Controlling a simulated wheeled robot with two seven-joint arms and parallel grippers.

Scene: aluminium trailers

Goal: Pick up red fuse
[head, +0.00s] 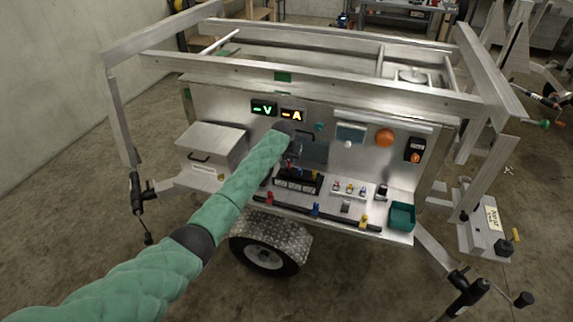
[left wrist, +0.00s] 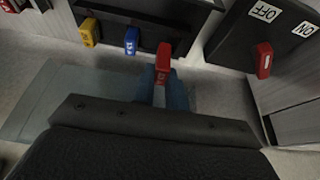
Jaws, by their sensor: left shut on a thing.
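In the left wrist view, a red fuse (left wrist: 164,62) is at the tips of my left gripper (left wrist: 163,88), between its blue fingers. The gripper is shut on it. The fuse is beside the edge of a black fuse block (left wrist: 150,28); I cannot tell whether it is still seated there. A blue fuse (left wrist: 131,40) and a yellow fuse (left wrist: 90,31) stand in a row to its left. In the head view, my left gripper (head: 293,158) reaches the panel above a black block (head: 300,179), and the arm partly hides that area. My right gripper is not in view.
A black switch box with OFF and ON labels and a red lever (left wrist: 264,60) is close on the right in the wrist view. On the trailer shelf are a white plate of small parts (head: 350,190) and a green bin (head: 402,216). A metal box (head: 212,148) is at left.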

